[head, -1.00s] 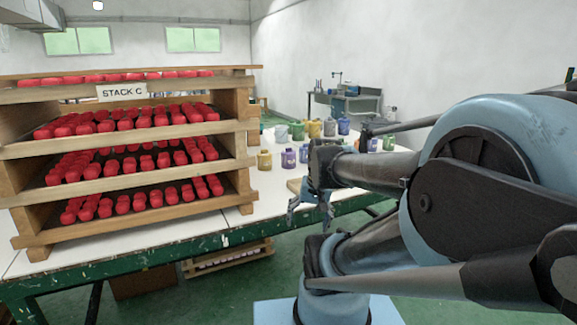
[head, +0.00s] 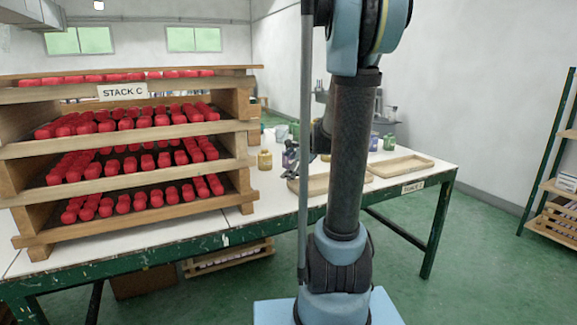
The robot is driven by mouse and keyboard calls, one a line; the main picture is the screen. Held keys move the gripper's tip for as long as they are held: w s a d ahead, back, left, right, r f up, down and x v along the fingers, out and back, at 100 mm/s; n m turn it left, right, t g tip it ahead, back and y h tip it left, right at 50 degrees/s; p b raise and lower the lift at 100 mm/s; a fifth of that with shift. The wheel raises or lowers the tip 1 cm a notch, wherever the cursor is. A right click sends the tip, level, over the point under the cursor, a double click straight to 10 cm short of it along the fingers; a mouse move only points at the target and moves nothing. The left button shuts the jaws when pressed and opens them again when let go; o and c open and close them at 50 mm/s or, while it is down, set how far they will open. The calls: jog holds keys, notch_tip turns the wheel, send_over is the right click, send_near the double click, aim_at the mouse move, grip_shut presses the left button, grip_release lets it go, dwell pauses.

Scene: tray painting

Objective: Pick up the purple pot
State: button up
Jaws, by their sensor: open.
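A small purple pot (head: 287,160) stands on the white table top, right of a yellow pot. My gripper (head: 292,165) is right at the purple pot and overlaps it in the picture, with its jaws open. The gripper and my arm hide part of the pot. I cannot tell whether the fingers touch the pot or stand around it.
A wooden rack (head: 130,196) with rows of red pieces stands at the left. A yellow pot (head: 264,160) is close on the left. Wooden trays (head: 402,166) lie to the right. Green pots (head: 389,142) stand behind them. My upright arm hides the middle of the table.

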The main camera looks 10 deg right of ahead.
aim_at(289, 159)
jog(key=w+m, duration=0.1)
jog(key=w, duration=0.1)
jog(key=w+d+m+t, duration=0.1)
jog(key=w+m, duration=0.1)
jog(key=w, duration=0.1)
jog(key=w+d+m, duration=0.1)
jog(key=w, duration=0.1)
jog(key=shift+w+f+y, duration=0.15)
jog(key=shift+w+y, duration=0.15)
jog(key=shift+w, duration=0.1)
jog(key=w+d+m+t, duration=0.1)
jog(key=w+m, duration=0.1)
jog(key=w, duration=0.1)
jog(key=w+d+f+m, duration=0.1)
jog(key=w+m, duration=0.1)
jog(key=w, duration=0.1)
jog(key=w+d+f+m+t, duration=0.1)
jog(key=w+d+m, duration=0.1)
jog(key=w+m, duration=0.1)
jog(key=shift+t, duration=0.3)
jog(key=shift+w+f, duration=0.2)
jog(key=shift+w, duration=0.3)
jog(key=shift+x, duration=3.4)
jog(key=shift+s+f, duration=0.1)
jog(key=c, duration=1.5)
jog(key=shift+o, duration=0.2)
notch_tip(289, 159, up, 20)
